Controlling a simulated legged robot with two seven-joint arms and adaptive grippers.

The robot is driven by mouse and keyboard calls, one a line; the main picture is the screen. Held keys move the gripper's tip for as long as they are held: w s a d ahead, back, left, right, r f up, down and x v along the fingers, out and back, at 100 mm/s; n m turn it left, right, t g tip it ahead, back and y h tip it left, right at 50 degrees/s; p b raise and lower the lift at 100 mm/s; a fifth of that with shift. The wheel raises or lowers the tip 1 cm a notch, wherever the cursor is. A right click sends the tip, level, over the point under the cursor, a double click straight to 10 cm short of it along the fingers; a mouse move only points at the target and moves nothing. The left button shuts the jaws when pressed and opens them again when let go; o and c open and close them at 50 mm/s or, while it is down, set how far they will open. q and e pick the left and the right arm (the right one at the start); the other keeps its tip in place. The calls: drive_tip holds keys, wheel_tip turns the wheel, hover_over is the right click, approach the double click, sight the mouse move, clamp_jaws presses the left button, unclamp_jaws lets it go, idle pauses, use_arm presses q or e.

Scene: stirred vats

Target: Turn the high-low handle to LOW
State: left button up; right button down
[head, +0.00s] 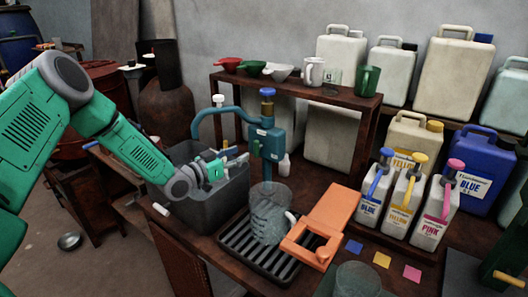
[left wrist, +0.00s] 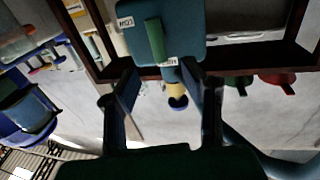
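The teal dispenser box (head: 268,143) stands on a pipe above the drip tray, with a blue knob (head: 267,92) on top. In the left wrist view, the box face (left wrist: 185,35) carries a green handle (left wrist: 155,40) and two small white labels, one beside the handle and one near its end. The label text is too small to read surely. My left gripper (head: 238,157) is just left of the box. In the left wrist view its two fingers (left wrist: 160,78) are apart, with nothing between them that I can see held. My right gripper is not in view.
A clear jug (head: 269,215) stands on the black drip tray (head: 240,250) under the dispenser. A grey bin (head: 205,210) is below my left gripper. A shelf (head: 300,88) stands behind.

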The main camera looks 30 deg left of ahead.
sight(256, 147)
use_arm(q)
drive_tip(key=x, duration=0.7)
drive_tip(key=shift+w+d+f, duration=0.15)
drive_tip(key=shift+w+d, duration=0.05)
drive_tip(key=shift+w, duration=0.2)
drive_tip(key=shift+a, duration=0.1)
drive_tip(key=shift+a, duration=0.15)
clamp_jaws()
